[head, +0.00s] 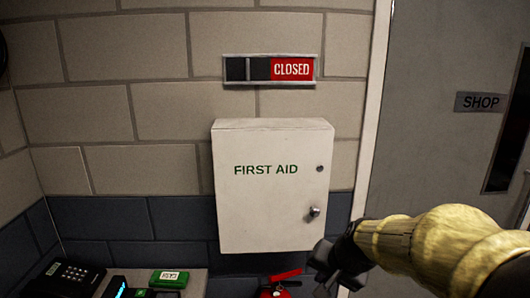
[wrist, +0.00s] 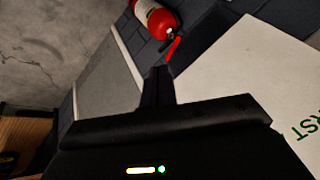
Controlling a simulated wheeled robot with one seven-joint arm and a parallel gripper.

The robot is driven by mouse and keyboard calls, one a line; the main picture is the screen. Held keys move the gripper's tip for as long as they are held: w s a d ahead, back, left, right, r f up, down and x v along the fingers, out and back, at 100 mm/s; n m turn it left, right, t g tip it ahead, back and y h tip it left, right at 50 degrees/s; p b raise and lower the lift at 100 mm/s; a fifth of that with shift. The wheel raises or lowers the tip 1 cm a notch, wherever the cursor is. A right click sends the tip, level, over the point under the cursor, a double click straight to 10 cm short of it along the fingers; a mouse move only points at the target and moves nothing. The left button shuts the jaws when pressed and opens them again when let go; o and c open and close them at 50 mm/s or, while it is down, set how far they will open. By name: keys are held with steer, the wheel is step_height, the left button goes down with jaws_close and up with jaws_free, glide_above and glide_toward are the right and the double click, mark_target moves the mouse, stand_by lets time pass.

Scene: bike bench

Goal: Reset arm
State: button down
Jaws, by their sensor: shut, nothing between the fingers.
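My arm in its yellow sleeve reaches in from the lower right of the head view. My gripper (head: 326,258) is dark and shows at the lower right corner of the white first aid cabinet (head: 265,205), just below its round knob. I cannot tell whether it touches the cabinet. In the wrist view, the fingers (wrist: 157,84) are together with nothing between them. The cabinet's white face with green letters fills the right of the wrist view (wrist: 255,75). The cabinet door is shut.
A sliding sign (head: 271,69) reading CLOSED hangs above the cabinet. A red fire extinguisher (wrist: 157,17) is below it. A grey door (head: 440,130) marked SHOP is at right.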

steer(key=s+d+f+n+g+h, duration=0.2)
steer(key=s+f+n, duration=0.3)
steer(key=s+f, duration=0.6)
steer(key=shift+s+d+g, duration=0.15)
steer(key=shift+g, duration=0.35)
steer(key=shift+r, duration=0.1)
steer(key=shift+n, duration=0.3)
